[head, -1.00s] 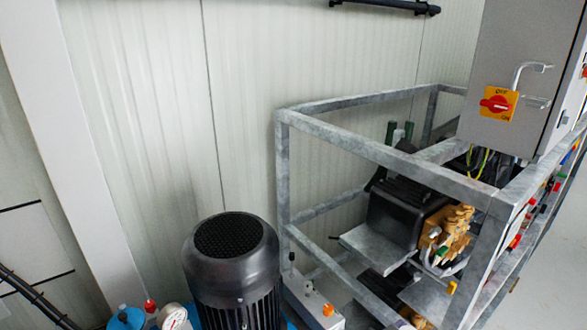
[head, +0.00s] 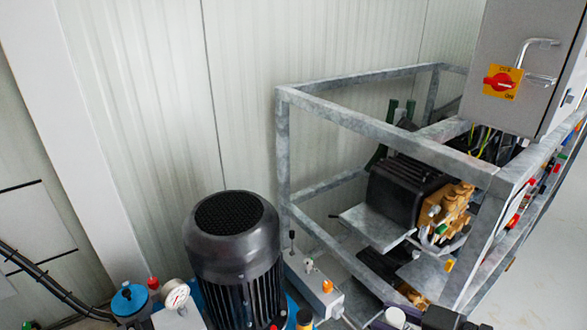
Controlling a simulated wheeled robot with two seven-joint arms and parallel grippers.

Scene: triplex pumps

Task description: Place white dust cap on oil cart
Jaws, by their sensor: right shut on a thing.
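My right gripper (head: 418,321) shows only in part at the bottom edge of the head view, right of centre, as dark pieces. It is shut on a pale, rounded piece, which looks like the white dust cap (head: 395,317). The cap sits between the dark pieces, in front of the galvanized frame's lower part; its lower side is cut off by the picture edge. My left gripper is not in view. I cannot make out which thing is the oil cart.
A black finned motor (head: 235,255) stands at the lower centre-left, with a gauge (head: 176,294) and a blue-topped part (head: 130,298) beside it. A galvanized frame (head: 400,140) holds a black and brass pump (head: 410,200). A grey switch cabinet (head: 515,55) stands upper right.

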